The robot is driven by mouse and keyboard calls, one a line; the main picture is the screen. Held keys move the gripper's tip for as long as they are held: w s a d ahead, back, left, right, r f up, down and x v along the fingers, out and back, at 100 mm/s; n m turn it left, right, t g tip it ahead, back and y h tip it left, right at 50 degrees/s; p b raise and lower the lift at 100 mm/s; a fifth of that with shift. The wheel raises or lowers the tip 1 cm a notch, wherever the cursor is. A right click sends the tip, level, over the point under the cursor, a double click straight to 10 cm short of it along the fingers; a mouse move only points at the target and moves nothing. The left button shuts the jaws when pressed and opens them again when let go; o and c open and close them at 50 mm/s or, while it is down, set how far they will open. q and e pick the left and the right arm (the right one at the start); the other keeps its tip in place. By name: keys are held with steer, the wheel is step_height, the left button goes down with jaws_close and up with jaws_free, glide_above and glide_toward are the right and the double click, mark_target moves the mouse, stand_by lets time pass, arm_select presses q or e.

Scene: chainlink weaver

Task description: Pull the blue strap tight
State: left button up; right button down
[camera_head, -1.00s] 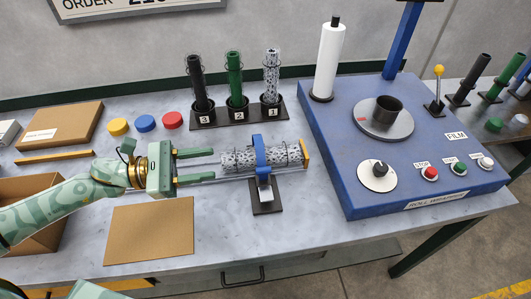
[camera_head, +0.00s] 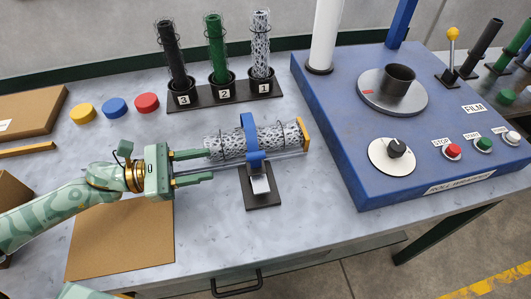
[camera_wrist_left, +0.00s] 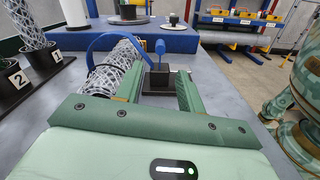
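The blue strap (camera_head: 248,130) loops over a chain-link-patterned roll (camera_head: 278,137) lying in a cradle. The strap's lower part hangs on the front side, above the dark stand (camera_head: 263,199) with a light metal piece. In the left wrist view, the strap (camera_wrist_left: 94,48) arches over the roll (camera_wrist_left: 112,68), and a blue end (camera_wrist_left: 160,47) stands above the dark block. My left gripper (camera_head: 211,165) is open and empty, its fingertips beside the roll's left end and short of the strap. Its fingers (camera_wrist_left: 160,88) point toward the blue end. My right gripper is out of view.
A rack (camera_head: 222,95) with three tubes stands behind the roll. Yellow, blue and red caps (camera_head: 147,102) lie at the left. A blue machine (camera_head: 340,130) with knob and buttons fills the right. A cardboard sheet (camera_head: 120,245) lies under my left arm.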

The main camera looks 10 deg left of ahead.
mark_target(265, 151)
arm_select(q)
steer(key=x, duration=1.4)
steer(key=shift+d+p, duration=0.2)
steer(key=shift+p, duration=0.2)
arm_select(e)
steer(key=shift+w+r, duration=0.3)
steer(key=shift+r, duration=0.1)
